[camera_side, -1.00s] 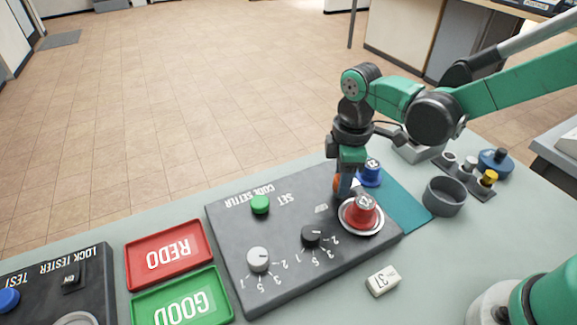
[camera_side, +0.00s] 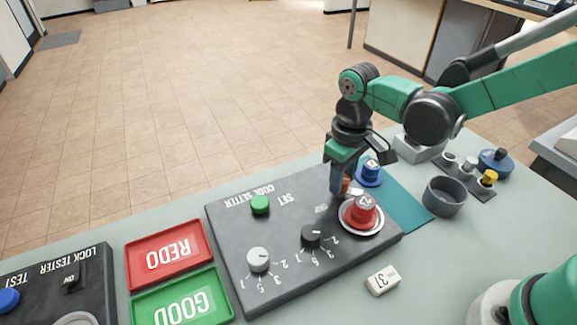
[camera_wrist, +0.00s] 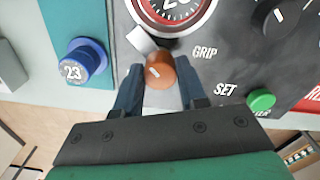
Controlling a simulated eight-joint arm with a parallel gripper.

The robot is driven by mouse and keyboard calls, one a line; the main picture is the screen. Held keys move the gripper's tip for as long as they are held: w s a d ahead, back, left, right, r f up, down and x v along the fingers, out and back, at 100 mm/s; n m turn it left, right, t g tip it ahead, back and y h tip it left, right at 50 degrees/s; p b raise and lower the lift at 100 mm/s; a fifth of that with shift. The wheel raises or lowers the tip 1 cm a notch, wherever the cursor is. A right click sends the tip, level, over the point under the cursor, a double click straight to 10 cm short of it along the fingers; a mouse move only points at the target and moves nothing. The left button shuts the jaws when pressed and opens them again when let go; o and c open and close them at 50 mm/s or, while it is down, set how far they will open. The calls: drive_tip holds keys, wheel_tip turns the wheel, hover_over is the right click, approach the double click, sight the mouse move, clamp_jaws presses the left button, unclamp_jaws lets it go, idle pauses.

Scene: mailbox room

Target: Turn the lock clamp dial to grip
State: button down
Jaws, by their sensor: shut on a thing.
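The lock clamp dial is an orange-brown knob (camera_wrist: 160,71) with a white pointer mark, on the dark code setter panel (camera_side: 285,223). In the wrist view my gripper (camera_wrist: 158,78) has a finger on each side of the knob and is shut on it. In the side view my gripper (camera_side: 341,188) mostly covers the knob. The GRIP label (camera_wrist: 205,52) is to the right of the knob in the wrist view; the pointer slants and does not point straight at it. A red lock (camera_side: 362,208) sits in a round seat beside the knob, with a pale clamp piece (camera_wrist: 143,39) next to it.
A blue lock (camera_side: 369,171) stands close behind my gripper on a teal mat (camera_side: 402,204). A grey cup (camera_side: 444,196) stands at the right.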

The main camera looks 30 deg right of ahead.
drive_tip(key=m, duration=0.8)
drive_tip(key=shift+m, duration=0.6)
drive_tip(key=shift+c, duration=2.4)
unclamp_jaws()
drive_tip(key=shift+r, duration=0.1)
drive_tip(key=shift+a+r, duration=0.1)
drive_tip(key=shift+r, duration=2.6)
